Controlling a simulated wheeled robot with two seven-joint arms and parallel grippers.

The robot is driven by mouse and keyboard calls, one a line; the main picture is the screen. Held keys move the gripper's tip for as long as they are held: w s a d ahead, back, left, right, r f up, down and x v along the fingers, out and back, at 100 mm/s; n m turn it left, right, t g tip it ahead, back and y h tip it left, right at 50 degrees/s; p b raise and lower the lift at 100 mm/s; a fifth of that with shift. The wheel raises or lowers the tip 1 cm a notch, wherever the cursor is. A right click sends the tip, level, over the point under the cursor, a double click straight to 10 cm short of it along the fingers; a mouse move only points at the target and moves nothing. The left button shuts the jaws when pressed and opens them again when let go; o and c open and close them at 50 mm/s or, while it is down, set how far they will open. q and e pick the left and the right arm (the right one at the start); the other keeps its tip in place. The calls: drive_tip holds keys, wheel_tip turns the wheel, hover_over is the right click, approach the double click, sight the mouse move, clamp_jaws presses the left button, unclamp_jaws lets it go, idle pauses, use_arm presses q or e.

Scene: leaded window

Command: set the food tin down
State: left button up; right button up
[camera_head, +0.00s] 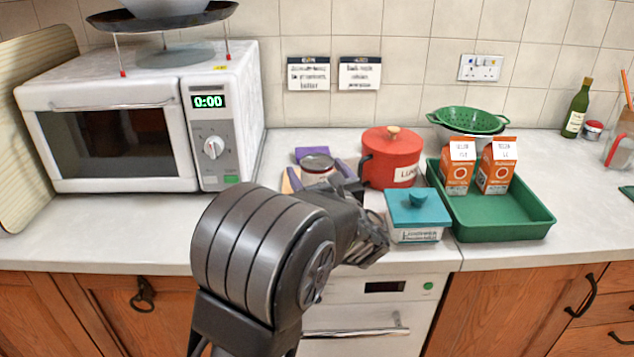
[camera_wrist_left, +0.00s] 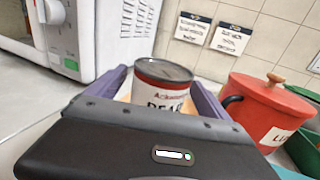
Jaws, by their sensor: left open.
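The food tin (camera_head: 318,166) is a short can with a dark top, a red band and a pale label, standing upright on or just over the counter. It also shows in the left wrist view (camera_wrist_left: 162,86), its lower part hidden by my gripper body. My left gripper (camera_head: 321,174) is open, its purple fingers on either side of the tin. In the left wrist view the gripper's fingers (camera_wrist_left: 161,92) stand apart with the tin between them. Whether the tin's base touches the counter is hidden. My right gripper is not in view.
A white microwave (camera_head: 125,125) stands left. A red lidded pot (camera_head: 388,160) stands close on the right, a teal-lidded box (camera_head: 415,218) in front of it. A green tray (camera_head: 512,233) holds two orange cartons (camera_head: 477,165).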

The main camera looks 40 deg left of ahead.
use_arm(q)
drive_tip(key=shift+c, duration=0.4)
clamp_jaws()
idle(0.9)
